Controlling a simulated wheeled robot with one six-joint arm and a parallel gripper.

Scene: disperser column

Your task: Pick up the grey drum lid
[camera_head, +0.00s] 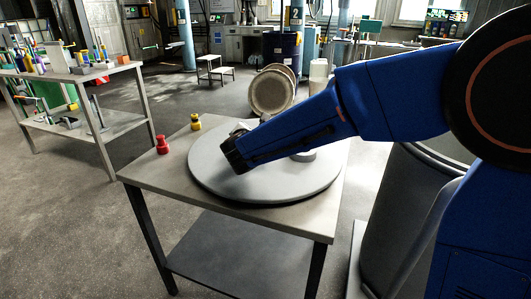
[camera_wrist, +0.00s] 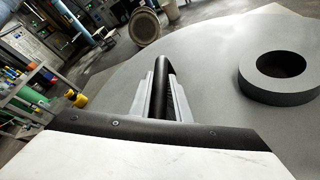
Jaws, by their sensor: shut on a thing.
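The grey drum lid (camera_head: 290,183) is a wide flat disc over the small table, extending near its right edge. I cannot tell whether it touches the tabletop. My gripper (camera_head: 238,150) is over the lid's left part. In the wrist view my gripper (camera_wrist: 163,88) has its two pale fingers closed on a dark upright handle (camera_wrist: 160,72) of the lid. The lid's grey surface (camera_wrist: 215,65) fills the right side there, with a dark ring (camera_wrist: 247,80) standing on it. My arm hides part of the lid in the head view.
The small table (camera_head: 228,218) has a red knob-like object (camera_head: 162,145) and a yellow one (camera_head: 196,122) at its left side. A cluttered workbench (camera_head: 100,80) stands at left. A dark grey drum (camera_head: 385,215) stands close at right. A round lid-like disc (camera_head: 271,92) leans behind.

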